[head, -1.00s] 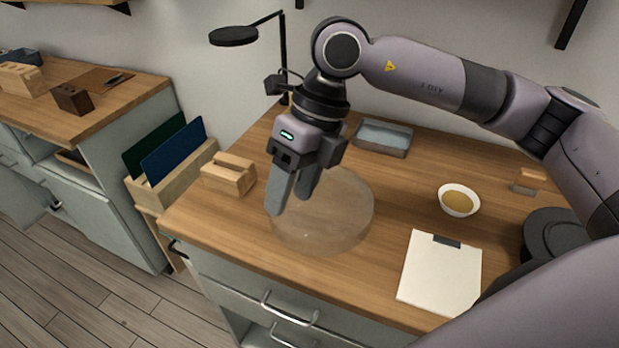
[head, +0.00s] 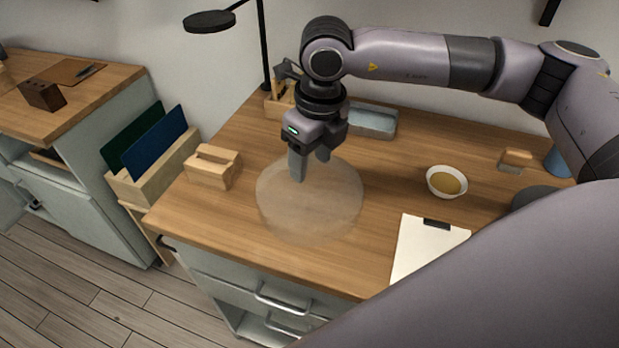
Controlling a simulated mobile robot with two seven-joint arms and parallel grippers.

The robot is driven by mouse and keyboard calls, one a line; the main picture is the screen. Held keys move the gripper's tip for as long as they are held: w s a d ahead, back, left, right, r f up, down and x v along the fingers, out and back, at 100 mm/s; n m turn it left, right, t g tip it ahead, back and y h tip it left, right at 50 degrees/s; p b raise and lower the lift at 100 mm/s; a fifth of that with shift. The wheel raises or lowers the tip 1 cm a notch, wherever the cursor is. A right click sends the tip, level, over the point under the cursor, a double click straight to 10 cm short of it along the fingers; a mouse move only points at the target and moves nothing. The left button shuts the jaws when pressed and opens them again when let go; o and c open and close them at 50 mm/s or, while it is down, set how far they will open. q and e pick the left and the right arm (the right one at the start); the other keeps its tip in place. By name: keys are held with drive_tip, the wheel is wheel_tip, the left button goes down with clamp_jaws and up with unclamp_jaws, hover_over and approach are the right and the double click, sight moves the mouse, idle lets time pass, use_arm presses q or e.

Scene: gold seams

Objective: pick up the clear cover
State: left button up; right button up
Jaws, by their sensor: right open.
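The clear cover (head: 309,212) is a see-through, round dome on the wooden worktop, near its front edge. No object shows clearly under it. My right gripper (head: 309,168) points down with its fingers apart, in front of the upper part of the cover in the head view. Nothing is between its fingers. I cannot tell whether the fingers touch the cover. My left gripper is not in view.
A wooden block holder (head: 213,170) stands left of the cover, a grey tray (head: 372,121) behind it. A bowl (head: 447,182) and a clipboard (head: 425,247) lie to the right. A black lamp (head: 212,21) rises at the back. Bare worktop (head: 390,160) lies between cover and bowl.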

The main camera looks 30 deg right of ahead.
drive_tip(key=shift+c, duration=0.3)
clamp_jaws()
